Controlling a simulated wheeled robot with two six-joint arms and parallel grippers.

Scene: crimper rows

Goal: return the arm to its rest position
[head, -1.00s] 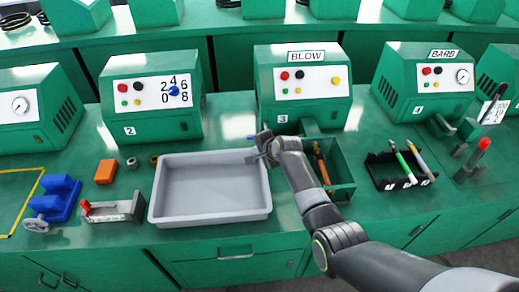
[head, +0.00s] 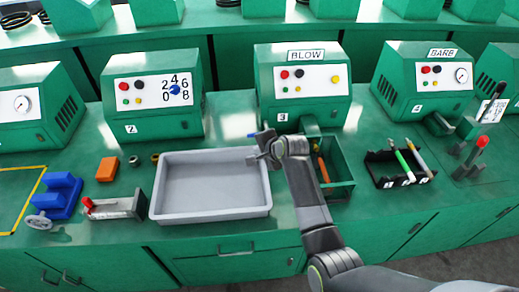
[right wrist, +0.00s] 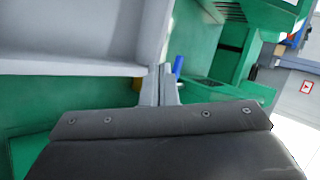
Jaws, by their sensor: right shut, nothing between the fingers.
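My right arm reaches in from the lower right of the head view. Its gripper (head: 257,150) is over the right end of the grey tray (head: 212,213), near the tray's back right corner. In the right wrist view the two fingers (right wrist: 159,86) are pressed together with nothing between them, beside the tray's wall (right wrist: 70,70). My left gripper is in neither view.
A green open bin (head: 341,183) stands just right of my wrist. Machine 3 (head: 303,85) is behind it. A black rack (head: 398,170) with pens is further right. An orange block (head: 107,169) and a blue vise (head: 58,196) are at left.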

